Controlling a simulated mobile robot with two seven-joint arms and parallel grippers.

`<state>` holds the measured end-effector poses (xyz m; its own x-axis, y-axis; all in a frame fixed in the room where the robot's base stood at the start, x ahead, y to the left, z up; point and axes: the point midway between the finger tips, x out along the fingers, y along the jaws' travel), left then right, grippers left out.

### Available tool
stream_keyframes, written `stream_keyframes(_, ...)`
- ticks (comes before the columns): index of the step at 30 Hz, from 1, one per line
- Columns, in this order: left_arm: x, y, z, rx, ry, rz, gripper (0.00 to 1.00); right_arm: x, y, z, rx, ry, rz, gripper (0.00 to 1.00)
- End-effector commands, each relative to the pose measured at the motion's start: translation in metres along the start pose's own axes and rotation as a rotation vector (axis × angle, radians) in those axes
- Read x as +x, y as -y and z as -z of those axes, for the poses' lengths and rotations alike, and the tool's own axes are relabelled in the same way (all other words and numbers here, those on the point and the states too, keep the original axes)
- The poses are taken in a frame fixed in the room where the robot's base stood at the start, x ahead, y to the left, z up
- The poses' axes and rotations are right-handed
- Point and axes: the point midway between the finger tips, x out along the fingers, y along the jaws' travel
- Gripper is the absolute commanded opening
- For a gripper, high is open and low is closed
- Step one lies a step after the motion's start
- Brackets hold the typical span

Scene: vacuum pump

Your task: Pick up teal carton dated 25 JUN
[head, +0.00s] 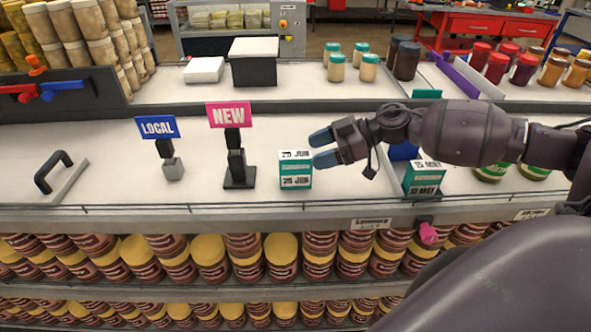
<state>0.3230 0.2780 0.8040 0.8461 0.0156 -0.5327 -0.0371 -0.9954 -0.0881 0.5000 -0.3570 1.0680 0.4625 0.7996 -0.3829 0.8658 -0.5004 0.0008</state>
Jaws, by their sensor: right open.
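A teal and white carton (295,171) stands on the white shelf near the middle of the head view. Its labels read JUN; the day looks like 25 but is small. My right gripper (323,148) reaches in from the right with its blue-tipped fingers apart. The fingertips are just right of the carton's upper part, with nothing between them. I cannot tell whether they touch it. A second teal carton (423,178), labelled MAY, stands further right under my arm. My left gripper is not in view.
A pink NEW sign (229,115) and a blue LOCAL sign (157,128) stand left of the carton. A black handle (53,172) is at far left. Jars (368,67) stand on the back shelf. The shelf's front edge has a wire rail. Yellow-lidded jars fill the shelves below.

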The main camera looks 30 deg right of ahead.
Motion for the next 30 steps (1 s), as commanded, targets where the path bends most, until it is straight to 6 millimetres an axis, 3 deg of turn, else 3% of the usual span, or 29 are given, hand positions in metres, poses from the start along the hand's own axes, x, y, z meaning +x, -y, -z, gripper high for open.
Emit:
stream_keyframes(13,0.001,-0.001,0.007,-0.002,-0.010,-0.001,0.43,0.046,-0.004,0.008,0.000,-0.002,0.001,0.66)
stream_keyframes(23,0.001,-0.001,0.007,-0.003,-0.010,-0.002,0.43,0.053,-0.004,0.007,0.002,0.000,0.001,0.66)
stream_keyframes(30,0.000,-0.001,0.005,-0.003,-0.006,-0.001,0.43,0.053,-0.004,0.007,0.002,0.000,0.001,0.32)
